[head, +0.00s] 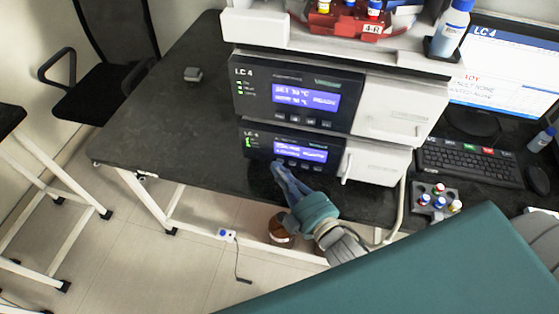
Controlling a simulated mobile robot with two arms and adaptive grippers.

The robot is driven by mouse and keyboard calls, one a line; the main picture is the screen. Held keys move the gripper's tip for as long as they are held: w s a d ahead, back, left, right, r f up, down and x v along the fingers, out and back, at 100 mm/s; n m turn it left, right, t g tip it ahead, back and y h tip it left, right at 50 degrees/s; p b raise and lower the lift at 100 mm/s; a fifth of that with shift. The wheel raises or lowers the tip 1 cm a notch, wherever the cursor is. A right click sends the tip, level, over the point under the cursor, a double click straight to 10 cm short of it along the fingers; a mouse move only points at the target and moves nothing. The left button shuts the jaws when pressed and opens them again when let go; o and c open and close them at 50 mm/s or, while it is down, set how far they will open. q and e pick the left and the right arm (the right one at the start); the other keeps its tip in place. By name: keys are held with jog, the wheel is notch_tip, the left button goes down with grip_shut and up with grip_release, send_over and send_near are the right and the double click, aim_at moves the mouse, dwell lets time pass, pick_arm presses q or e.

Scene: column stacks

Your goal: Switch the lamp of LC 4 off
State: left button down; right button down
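The LC 4 stack stands on the dark bench. Its upper module (296,95) has a dark front labelled LC 4 and a lit blue display (305,96) that reads READY. The lower module (378,163) has a smaller lit blue display (300,152), its text too small to read surely, and a green indicator (248,142) at the left. A row of small buttons runs below that display, partly hidden by my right gripper. My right gripper (277,168) looks shut and empty, its fingertips at the lower front edge of this panel; contact cannot be told. My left gripper is not in view.
A red tray with bottles (350,25) sits on the stack. At the right are a monitor labelled LC 4 (505,75), a keyboard (470,165) and a vial rack (435,200). The bench left of the stack (175,130) is mostly clear. A brown bottle (279,230) stands below.

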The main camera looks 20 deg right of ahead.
jog(key=shift+w+d, duration=0.15)
jog(key=shift+w, duration=0.05)
dwell(0.3)
jog(key=shift+s, duration=0.1)
jog(key=shift+s+a+p, duration=0.3)
jog(key=shift+s+a, duration=0.1)
jog(key=shift+s, duration=0.1)
jog(key=shift+s+a, duration=0.1)
jog(key=shift+s, duration=0.1)
jog(key=s+a, duration=0.1)
jog(key=s, duration=0.1)
jog(key=s+a, duration=0.1)
jog(key=s, duration=0.1)
jog(key=shift+a, duration=0.4)
dwell(0.8)
